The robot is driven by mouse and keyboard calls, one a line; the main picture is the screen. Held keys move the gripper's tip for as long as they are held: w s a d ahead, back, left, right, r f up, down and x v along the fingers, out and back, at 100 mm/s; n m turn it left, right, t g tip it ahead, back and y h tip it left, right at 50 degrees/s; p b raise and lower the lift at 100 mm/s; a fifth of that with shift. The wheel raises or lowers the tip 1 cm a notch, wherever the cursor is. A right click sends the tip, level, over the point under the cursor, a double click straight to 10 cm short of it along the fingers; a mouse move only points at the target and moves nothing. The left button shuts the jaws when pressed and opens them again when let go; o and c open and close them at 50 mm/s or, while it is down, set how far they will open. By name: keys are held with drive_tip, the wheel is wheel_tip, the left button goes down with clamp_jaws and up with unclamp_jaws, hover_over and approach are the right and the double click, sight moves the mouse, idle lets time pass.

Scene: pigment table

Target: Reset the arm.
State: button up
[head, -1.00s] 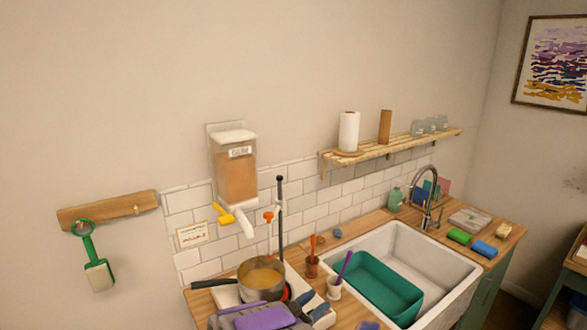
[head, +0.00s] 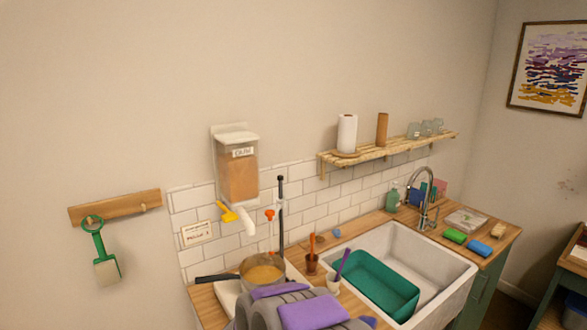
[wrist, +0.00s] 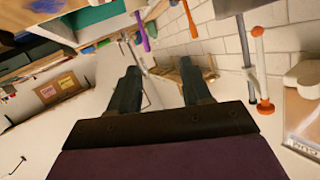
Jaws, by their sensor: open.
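My gripper (wrist: 160,72) is open in the wrist view, with its two dark fingers well apart and nothing between them. In the head view my grey and purple arm is at the bottom centre, in front of the counter. The fingers cannot be made out there. The arm covers the lower part of a pot (head: 263,272) of amber liquid.
A white sink (head: 440,258) with a teal basin (head: 372,285) is right of my arm. Two cups with tools stand between them. A dispenser (head: 237,178) hangs above the pot, and a wooden shelf (head: 390,148) is on the wall.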

drive_tip(key=s+a+r+n+g+y, duration=0.1)
drive_tip(key=s+a+r+n+y, duration=0.2)
drive_tip(key=a+r+y, duration=0.3)
drive_tip(key=s+r+n+g+y, duration=0.3)
drive_tip(key=s+y, duration=0.2)
drive_tip(key=s, duration=0.4)
drive_tip(key=s+d+g+h, duration=0.1)
drive_tip(key=s+d+g, duration=0.2)
drive_tip(key=s, duration=0.9)
drive_tip(key=s+d+f+n+g+h, duration=0.1)
drive_tip(key=s+d+g, duration=0.3)
drive_tip(key=s+d, duration=0.5)
drive_tip(key=s+d+g+h, duration=0.2)
drive_tip(key=s+d, duration=0.5)
drive_tip(key=s, duration=0.8)
drive_tip(key=shift+s+f+n+g, duration=0.25)
drive_tip(key=shift+s+n+g, duration=0.15)
drive_tip(key=shift+g, duration=0.5)
drive_tip(key=shift+w, duration=0.1)
